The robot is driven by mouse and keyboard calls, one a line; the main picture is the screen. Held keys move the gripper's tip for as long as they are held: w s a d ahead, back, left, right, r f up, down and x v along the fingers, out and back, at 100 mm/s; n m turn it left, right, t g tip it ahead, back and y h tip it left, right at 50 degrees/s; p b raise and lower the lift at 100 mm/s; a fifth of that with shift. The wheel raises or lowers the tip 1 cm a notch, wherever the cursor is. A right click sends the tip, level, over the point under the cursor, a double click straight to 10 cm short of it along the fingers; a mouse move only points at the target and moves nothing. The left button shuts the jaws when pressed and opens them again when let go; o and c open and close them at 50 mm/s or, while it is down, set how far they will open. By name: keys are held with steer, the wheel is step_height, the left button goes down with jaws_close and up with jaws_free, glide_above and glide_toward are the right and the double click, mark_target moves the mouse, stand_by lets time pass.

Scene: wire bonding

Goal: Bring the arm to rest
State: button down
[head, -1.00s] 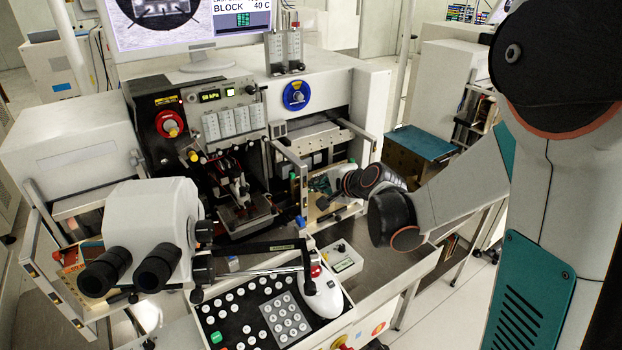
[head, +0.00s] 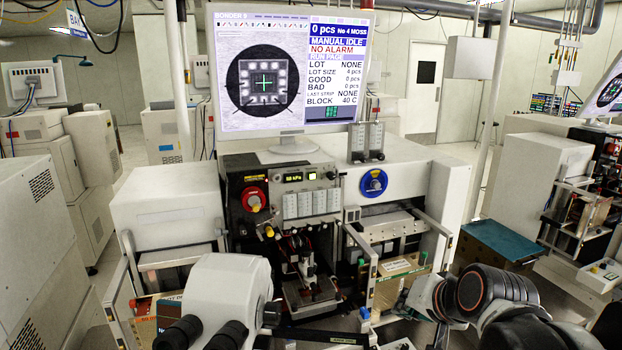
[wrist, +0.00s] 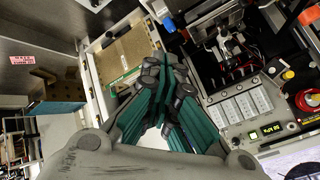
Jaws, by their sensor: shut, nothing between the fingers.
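My arm (head: 490,295) reaches in from the lower right of the head view, towards the right side of the bonding machine (head: 300,185). My gripper (head: 404,304) is at the end of it, in front of the machine's right-hand bay, small and partly dark there. In the wrist view my gripper (wrist: 164,66) shows large, with dark links and teal pads. Its fingers are together with nothing seen between them. The fingertips point towards a tan, green-edged magazine (wrist: 127,52). Whether they touch it I cannot tell.
The microscope (head: 232,290) stands at lower left. The work area (head: 308,290) is left of my gripper. Upright rails (head: 438,240) flank the right bay. A teal-topped box (head: 500,241) is behind my arm. The monitor (head: 290,75) reads MANUAL IDLE, NO ALARM.

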steer(key=s+n+g+h, duration=0.2)
steer(key=s+n, duration=0.3)
steer(key=s, duration=0.8)
steer(key=shift+s+d+f+n, duration=0.35)
steer(key=shift+n, duration=0.05)
stand_by(0.8)
